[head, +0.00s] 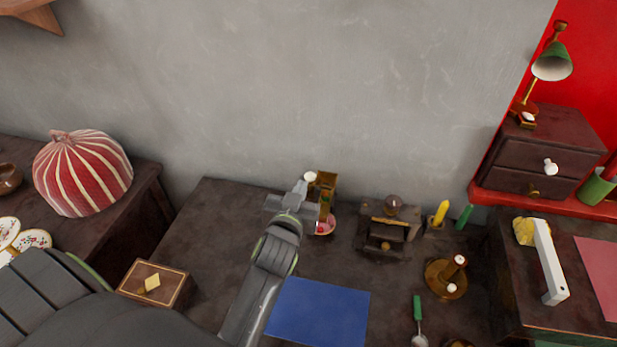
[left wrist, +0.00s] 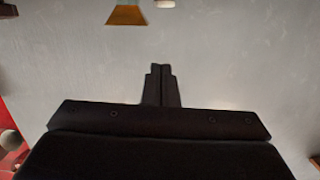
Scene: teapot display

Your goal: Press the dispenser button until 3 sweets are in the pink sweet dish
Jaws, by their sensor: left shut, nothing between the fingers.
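The dispenser (head: 327,185) is a small brass-brown box at the back of the dark table, against the grey wall. A round white knob (head: 310,177), which looks like its button, is at its upper left. My left gripper (head: 301,187) is shut and empty, close to the dispenser's left side and just below the knob; I cannot tell whether it touches. The pink sweet dish (head: 327,228) sits below the dispenser, partly hidden by my gripper; its contents are too small to count. In the left wrist view the shut fingers (left wrist: 161,70) point at the wall, below a brass-coloured part (left wrist: 127,16).
A blue mat (head: 320,312) lies in front of the dish. A wooden box with a yellow knob (head: 155,284) stands at left. A dark metal device (head: 386,232), candles and a brass candlestick (head: 446,278) stand at right. A striped tea cosy (head: 83,172) is far left.

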